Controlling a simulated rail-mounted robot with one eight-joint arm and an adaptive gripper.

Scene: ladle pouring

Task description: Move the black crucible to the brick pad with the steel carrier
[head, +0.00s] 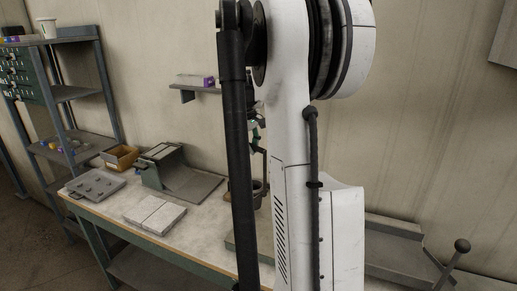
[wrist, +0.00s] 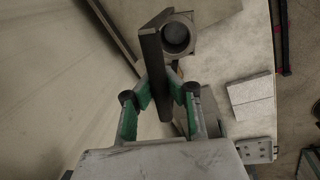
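My gripper (wrist: 160,88) has its green-and-grey fingers closed on the dark upright bar of the steel carrier (wrist: 152,52). In the head view my gripper (head: 257,132) is partly hidden behind my arm, with the carrier's thin rod (head: 264,165) below it. The black crucible (wrist: 176,37) is seen from above at the carrier's far end, with a grey squarish surround. In the head view the crucible (head: 258,188) is mostly hidden by my arm; I cannot tell if it is lifted. The brick pad, two pale bricks (head: 155,214), lies on the bench, clear of the crucible; it also shows in the wrist view (wrist: 250,96).
A small wall shelf (head: 196,87) is above. A shelf rack (head: 75,92) stands at left.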

